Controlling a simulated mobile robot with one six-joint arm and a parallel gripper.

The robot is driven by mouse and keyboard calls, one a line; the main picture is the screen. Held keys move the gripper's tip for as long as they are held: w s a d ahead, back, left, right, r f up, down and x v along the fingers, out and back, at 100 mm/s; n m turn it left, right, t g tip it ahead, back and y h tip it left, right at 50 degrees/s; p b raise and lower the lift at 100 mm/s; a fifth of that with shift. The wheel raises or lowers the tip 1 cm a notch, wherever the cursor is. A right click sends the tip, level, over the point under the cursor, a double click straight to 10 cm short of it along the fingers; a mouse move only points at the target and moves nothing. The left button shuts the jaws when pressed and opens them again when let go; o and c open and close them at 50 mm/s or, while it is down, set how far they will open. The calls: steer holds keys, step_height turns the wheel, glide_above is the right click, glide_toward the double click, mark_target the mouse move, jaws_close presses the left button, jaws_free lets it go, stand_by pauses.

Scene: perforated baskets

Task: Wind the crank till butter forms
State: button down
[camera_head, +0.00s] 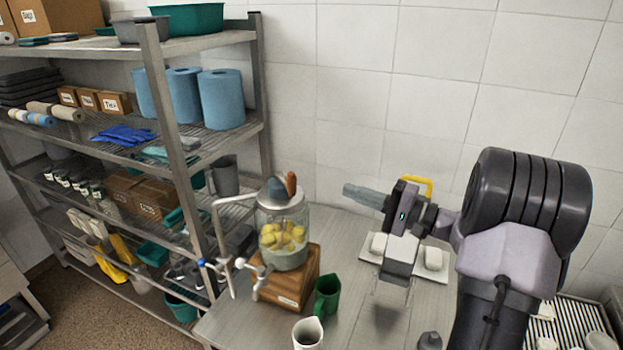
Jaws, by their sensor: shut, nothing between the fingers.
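A churn with a clear glass jar (284,240) stands on a wooden base (288,290) at the left of the table. Yellow chunks (283,234) sit in pale stuff inside the jar. On its metal lid are a dark blue-grey piece and an upright red-brown grip (291,183). A bent metal rod (217,225) runs out left from the lid and down; I cannot tell which of these parts is the crank handle. My gripper (348,190) is shut and empty, pointing left, apart from the churn and to its right.
A green mug (327,295) and a white pitcher (308,334) stand in front of the churn. A white tray (445,277) with pale blocks lies behind my wrist. A metal shelf rack (181,150) stands close on the left. A tiled wall closes the back.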

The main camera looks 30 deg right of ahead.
steer(key=w+a, duration=0.6)
steer(key=a, duration=0.1)
steer(key=shift+w+a+r+p, duration=0.2)
steer(key=shift+a+r+p, duration=0.1)
steer(key=shift+r+p, duration=0.15)
steer(key=shift+f+h+b, duration=0.15)
steer(key=shift+h+b, duration=0.2)
steer(key=shift+h, duration=0.05)
